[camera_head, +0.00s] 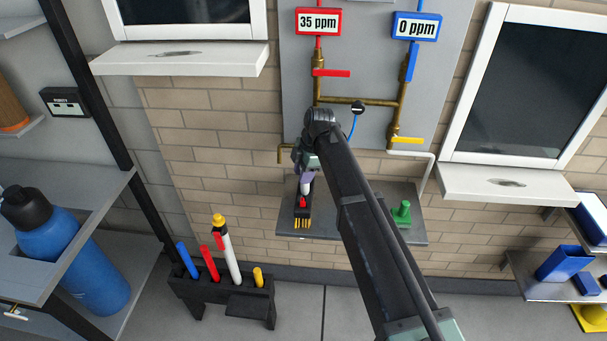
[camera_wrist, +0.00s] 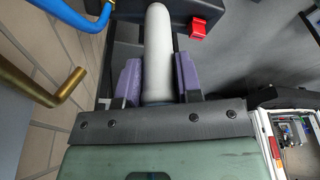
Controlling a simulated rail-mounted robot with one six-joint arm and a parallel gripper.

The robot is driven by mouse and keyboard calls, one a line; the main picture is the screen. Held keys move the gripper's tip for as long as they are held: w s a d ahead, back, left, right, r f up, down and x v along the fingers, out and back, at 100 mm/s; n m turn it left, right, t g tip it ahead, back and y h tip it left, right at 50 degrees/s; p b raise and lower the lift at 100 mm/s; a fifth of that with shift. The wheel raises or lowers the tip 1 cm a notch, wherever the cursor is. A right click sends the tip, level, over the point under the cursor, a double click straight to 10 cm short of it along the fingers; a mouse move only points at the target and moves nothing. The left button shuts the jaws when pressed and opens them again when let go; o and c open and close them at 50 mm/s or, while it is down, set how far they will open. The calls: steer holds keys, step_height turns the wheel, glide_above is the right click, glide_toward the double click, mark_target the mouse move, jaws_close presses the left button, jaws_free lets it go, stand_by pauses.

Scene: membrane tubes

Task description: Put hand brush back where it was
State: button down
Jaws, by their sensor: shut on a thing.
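The hand brush (camera_head: 303,211) has a pale handle, a dark body with a red part, and yellow bristles at its lower end. It is in front of the brick wall, over the left part of the grey wall shelf (camera_head: 357,227). I cannot tell whether it touches the shelf. My gripper (camera_head: 307,176) is shut on the upper handle. In the wrist view the purple fingers of my gripper (camera_wrist: 159,82) press the pale handle (camera_wrist: 157,45) from both sides. The bristles are hidden there.
A green object (camera_head: 402,212) stands on the shelf's right. Brass pipes (camera_head: 358,101) with red, blue and yellow valve handles are above it. A black rack (camera_head: 225,291) with coloured tubes stands on the floor at left.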

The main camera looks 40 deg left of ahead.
steer(key=c, duration=0.8)
jaws_free()
steer(key=p+v, duration=1.2)
steer(key=shift+r, duration=0.2)
